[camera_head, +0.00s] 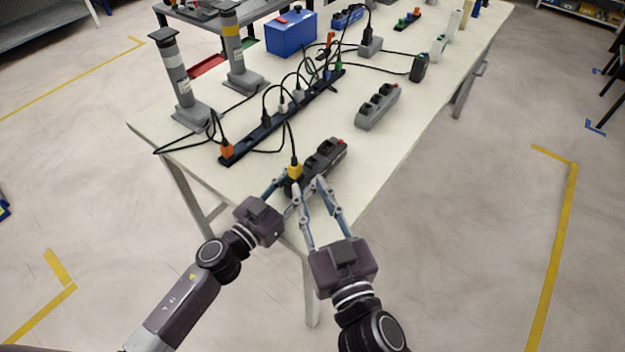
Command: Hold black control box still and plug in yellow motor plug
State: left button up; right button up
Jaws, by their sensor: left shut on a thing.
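The black control box (324,156) lies near the front corner of the table, with a red part at its far end. The yellow motor plug (295,171) stands upright at the near end of the box, its black cord rising from the top. Whether it is seated in a socket is too small to tell. My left gripper (291,182) is shut on the yellow plug, its fingers hiding part of the box's near end. My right gripper (312,183) is open, fingers spread, at the near side of the box; contact with the box is unclear.
A long black power strip (258,133) with several plugs and cords lies behind the box. A grey box (377,106) lies to the right. Two grey posts (176,78) stand at the left, and a blue case (291,33) stands behind. Bare tabletop lies right of the control box.

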pick_arm(q)
jog(key=o, duration=1.4)
